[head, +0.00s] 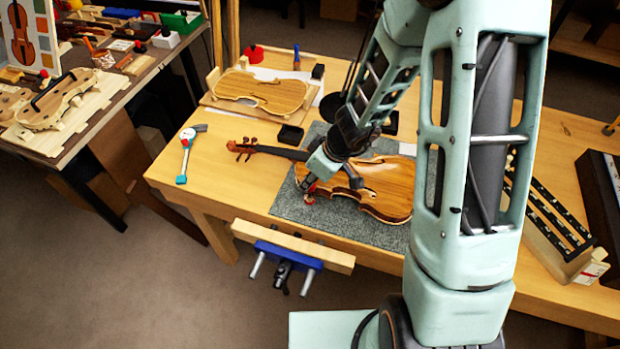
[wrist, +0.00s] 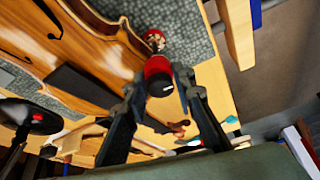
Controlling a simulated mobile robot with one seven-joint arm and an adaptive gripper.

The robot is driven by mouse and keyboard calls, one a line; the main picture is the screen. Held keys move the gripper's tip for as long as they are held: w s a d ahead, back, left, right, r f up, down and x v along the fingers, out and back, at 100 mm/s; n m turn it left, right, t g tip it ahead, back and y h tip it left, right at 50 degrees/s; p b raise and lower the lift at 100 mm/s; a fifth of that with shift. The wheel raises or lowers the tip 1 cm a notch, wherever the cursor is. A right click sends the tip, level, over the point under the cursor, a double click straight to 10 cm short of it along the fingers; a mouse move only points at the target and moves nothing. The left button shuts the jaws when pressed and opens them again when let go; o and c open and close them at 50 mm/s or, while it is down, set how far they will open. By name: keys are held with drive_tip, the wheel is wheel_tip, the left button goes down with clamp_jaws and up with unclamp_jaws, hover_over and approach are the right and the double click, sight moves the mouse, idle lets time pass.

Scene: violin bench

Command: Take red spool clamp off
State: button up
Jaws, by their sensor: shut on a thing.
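A violin (head: 388,188) lies on a grey mat (head: 345,228), its neck toward the left. My gripper (head: 308,187) is at the violin's near edge. In the wrist view, the red spool clamp (wrist: 157,68) sits at the edge of the violin body (wrist: 92,48), with one red end by the mat and a dark-tipped end toward me. My gripper (wrist: 161,80) is shut on the clamp, one finger on each side. In the head view only a little red (head: 310,200) shows below my gripper. I cannot tell whether the clamp still touches the violin.
A blue vise (head: 290,255) with a wooden jaw juts from the bench front. A caliper-like tool (head: 187,152), a violin plate on a board (head: 260,92) and a small black tray (head: 290,135) lie left and behind. Bare bench top (head: 230,185) shows left of the mat.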

clamp_jaws()
drive_tip(key=shift+s+a+b, duration=0.3)
drive_tip(key=shift+s+b, duration=0.4)
drive_tip(key=shift+b, duration=0.15)
idle(0.9)
drive_tip(key=shift+s+a+b, duration=0.2)
drive_tip(key=shift+s+b, duration=0.2)
drive_tip(key=shift+s, duration=0.1)
drive_tip(key=shift+s+a+b, duration=0.15)
drive_tip(key=shift+s+b, duration=0.2)
drive_tip(key=shift+s, duration=0.15)
drive_tip(key=shift+r, duration=0.1)
wheel_tip(320, 180, up, 7)
drive_tip(key=p, duration=0.5)
